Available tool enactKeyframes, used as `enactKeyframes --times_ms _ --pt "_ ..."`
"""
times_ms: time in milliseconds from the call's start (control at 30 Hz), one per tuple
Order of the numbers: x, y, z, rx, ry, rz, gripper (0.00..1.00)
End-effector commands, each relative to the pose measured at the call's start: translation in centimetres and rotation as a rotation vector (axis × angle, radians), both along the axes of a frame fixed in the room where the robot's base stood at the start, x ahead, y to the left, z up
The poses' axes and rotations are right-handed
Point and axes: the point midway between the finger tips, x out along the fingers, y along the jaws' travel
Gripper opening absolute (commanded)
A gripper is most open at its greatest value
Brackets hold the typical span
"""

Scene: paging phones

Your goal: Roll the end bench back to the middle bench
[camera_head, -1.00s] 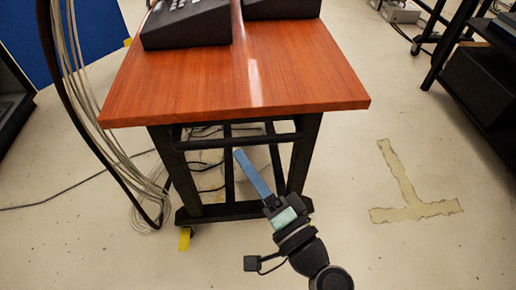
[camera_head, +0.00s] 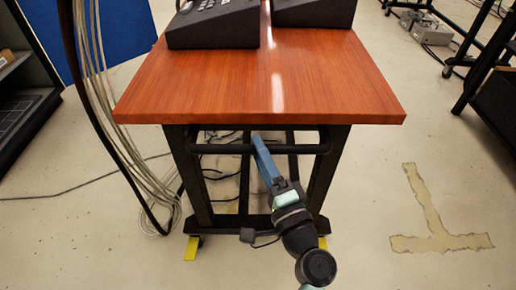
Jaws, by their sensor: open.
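The end bench (camera_head: 345,85) has a glossy reddish wooden top on a black metal frame, straight ahead of me. A black crossbar (camera_head: 220,149) runs between its near legs, just below the top. My gripper (camera_head: 258,141) reaches up to this crossbar, its blue finger at or right beside the bar. The jaws are open. They show nearly edge-on, so I cannot tell whether the bar lies between them or whether they touch it. No separate middle bench can be made out.
Dark desk phones (camera_head: 213,25) stand on the bench top. Pale and black cables (camera_head: 110,130) hang at its left. Yellow pieces (camera_head: 192,248) show at the near feet. A beige T-shaped floor mark (camera_head: 432,215) lies on open floor at right. Dark racks stand at both sides.

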Motion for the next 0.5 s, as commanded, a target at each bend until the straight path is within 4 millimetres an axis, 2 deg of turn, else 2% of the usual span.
enactKeyframes --times_ms 133,467,500 --pt "1.12 0.47 0.23 0.001 -0.001 0.0 0.57" --pt "1.37 0.58 0.28 0.0 0.0 0.0 0.57" --pt "1.37 0.58 0.28 0.0 0.0 0.0 0.5"
